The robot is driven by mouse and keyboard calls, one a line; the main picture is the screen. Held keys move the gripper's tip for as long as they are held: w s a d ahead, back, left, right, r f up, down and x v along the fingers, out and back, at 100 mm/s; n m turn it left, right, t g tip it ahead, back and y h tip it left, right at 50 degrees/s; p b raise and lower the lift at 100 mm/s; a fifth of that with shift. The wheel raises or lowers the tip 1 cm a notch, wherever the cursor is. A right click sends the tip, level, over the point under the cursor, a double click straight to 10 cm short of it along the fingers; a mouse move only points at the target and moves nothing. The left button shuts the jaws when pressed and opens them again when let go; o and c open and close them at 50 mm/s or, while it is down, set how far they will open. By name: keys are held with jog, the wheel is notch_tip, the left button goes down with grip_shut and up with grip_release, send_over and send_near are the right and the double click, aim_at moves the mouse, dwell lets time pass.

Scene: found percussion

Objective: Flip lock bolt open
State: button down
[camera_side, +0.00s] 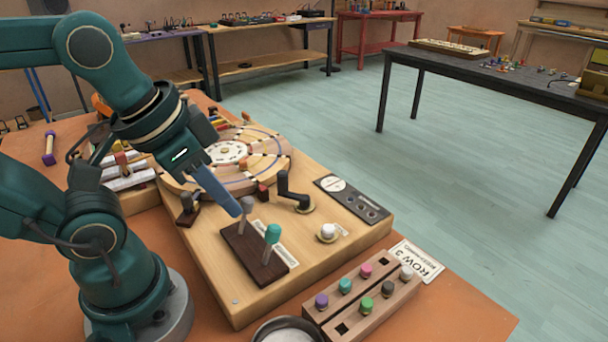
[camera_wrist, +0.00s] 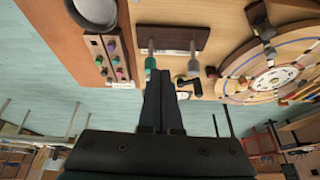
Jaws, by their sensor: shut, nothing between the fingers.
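I cannot tell for sure which part is the lock bolt. On the wooden board (camera_side: 215,260), a dark plate (camera_side: 240,243) carries a grey-tipped lever (camera_side: 247,205) and a teal-tipped lever (camera_side: 272,234), both standing up. A black crank (camera_side: 292,190) and a white knob (camera_side: 327,232) are to their right. A small dark part (camera_side: 188,209) stands left, by the wheel. My gripper (camera_side: 234,208) is shut and empty, its blue fingers slanting down beside the grey tip; contact is unclear. In the wrist view the fingers (camera_wrist: 160,78) overlap the area by the teal tip (camera_wrist: 150,66).
The round wooden wheel (camera_side: 265,158) lies behind my gripper. A peg block (camera_side: 330,326) with several coloured pegs and a metal bowl (camera_side: 288,333) are in front. A labelled black panel (camera_side: 372,208) is at the board's right. Bare orange tabletop (camera_side: 455,320) shows at the right.

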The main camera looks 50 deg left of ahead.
jog(key=w+a+r+g, duration=0.2)
jog(key=a+r+g, duration=0.1)
jog(key=r, duration=0.2)
jog(key=n+g+h, duration=0.2)
jog(key=n+g, duration=0.3)
jog(key=n, duration=0.2)
send_over(194, 200)
jog(key=w+a, duration=0.3)
jog(key=w, duration=0.2)
notch_tip(194, 200, down, 4)
jog(key=shift+s+r, duration=0.1)
jog(key=shift+s, duration=0.15)
jog(key=shift+x, duration=5)
jog(key=shift+s+d+r, duration=0.1)
jog(key=shift+s+d, duration=0.05)
jog(key=shift+s, duration=0.05)
